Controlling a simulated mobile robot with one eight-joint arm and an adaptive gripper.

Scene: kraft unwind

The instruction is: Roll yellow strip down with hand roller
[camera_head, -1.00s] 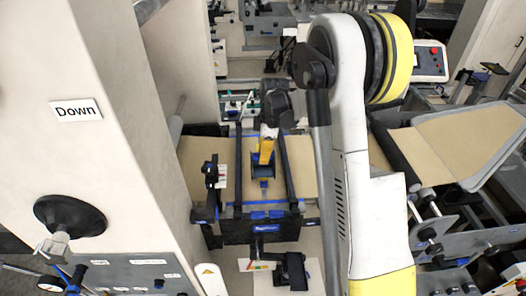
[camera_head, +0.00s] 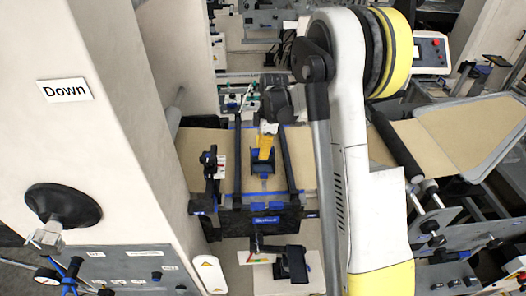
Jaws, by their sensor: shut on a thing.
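The hand roller (camera_head: 263,150) has a yellow handle and a dark blue frame. It stands tilted over the brown kraft web (camera_head: 225,140), between two dark rails. My gripper (camera_head: 268,128) is above it, shut on the top of the handle. The roller's lower end is at or just above the web; I cannot tell whether it touches. I cannot make out the yellow strip; the roller and gripper may hide it.
A dark blue-edged bar (camera_head: 262,222) crosses the front of the rails. A black bracket (camera_head: 210,175) stands at the left and a small black device (camera_head: 291,263) in front. A white machine column with a "Down" sign (camera_head: 65,90) is at the left.

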